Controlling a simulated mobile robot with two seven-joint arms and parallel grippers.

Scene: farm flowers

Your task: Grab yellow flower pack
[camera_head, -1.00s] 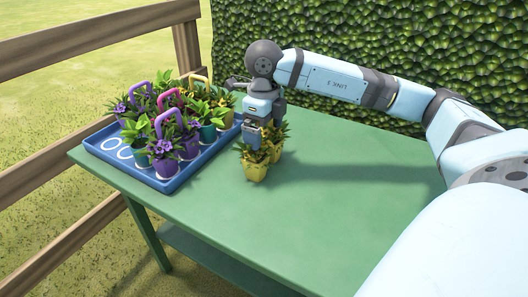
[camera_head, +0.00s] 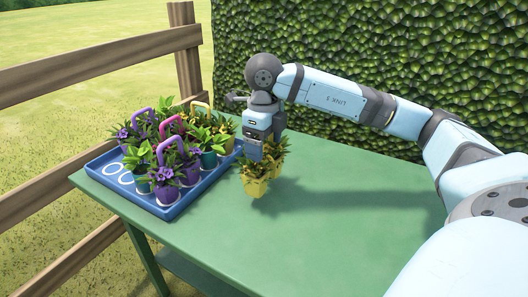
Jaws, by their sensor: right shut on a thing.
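The yellow flower pack (camera_head: 256,187) is a set of yellow pots with green leaves and yellowish flowers. My right gripper (camera_head: 262,150) is shut on it from above, and the gripper hides the pack's handle. The pack hangs a little above the green table, with its shadow below and to the right. My left gripper is not in view.
A blue tray (camera_head: 170,212) stands at the table's left end, holding several flower packs with purple, pink and yellow handles. White ring marks show at its left end. The green table (camera_head: 330,215) is clear to the right. A wooden fence (camera_head: 95,67) and a hedge (camera_head: 400,60) stand behind.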

